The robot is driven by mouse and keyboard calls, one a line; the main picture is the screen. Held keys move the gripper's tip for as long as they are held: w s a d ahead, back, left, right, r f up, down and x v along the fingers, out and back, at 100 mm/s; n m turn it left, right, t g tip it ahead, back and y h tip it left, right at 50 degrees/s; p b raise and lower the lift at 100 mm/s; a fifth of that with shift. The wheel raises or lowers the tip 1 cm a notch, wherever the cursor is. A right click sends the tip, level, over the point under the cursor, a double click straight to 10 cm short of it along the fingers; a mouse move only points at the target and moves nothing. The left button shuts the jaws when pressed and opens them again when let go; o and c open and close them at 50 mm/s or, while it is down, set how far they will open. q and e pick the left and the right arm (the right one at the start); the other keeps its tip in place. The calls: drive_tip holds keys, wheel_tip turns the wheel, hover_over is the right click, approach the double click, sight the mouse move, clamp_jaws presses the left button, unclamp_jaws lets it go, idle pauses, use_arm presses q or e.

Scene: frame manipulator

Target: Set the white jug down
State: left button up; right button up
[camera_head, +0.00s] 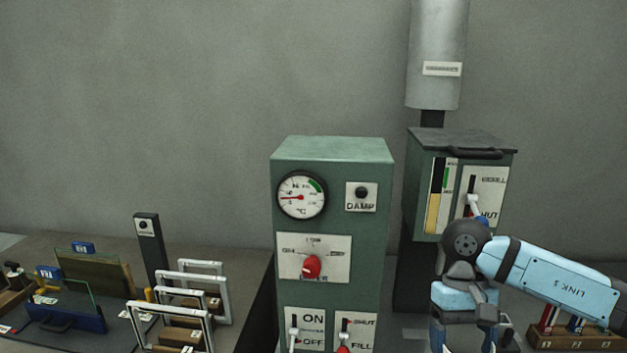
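No white jug shows in the head view. My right arm comes in from the right, and its blue and grey wrist bends downward at the lower right. My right gripper (468,325) is at the bottom edge, in front of the dark stand under the right-hand green box. Its fingertips are cut off or hidden, so I cannot tell whether it is open, shut or holding something. My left gripper is out of view.
A green control cabinet (330,220) with a dial, knob and levers stands in the middle. A green box (463,185) with a dark lid is behind my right wrist. White frames (185,305) and glass panels stand on the dark left table (225,250). A wooden rack (575,340) is lower right.

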drive_tip(key=x, duration=0.3)
drive_tip(key=w+x, duration=0.1)
drive_tip(key=x, duration=0.7)
drive_tip(key=shift+w+d+f, duration=0.15)
drive_tip(key=shift+w+f, duration=0.1)
drive_tip(key=shift+w, duration=0.05)
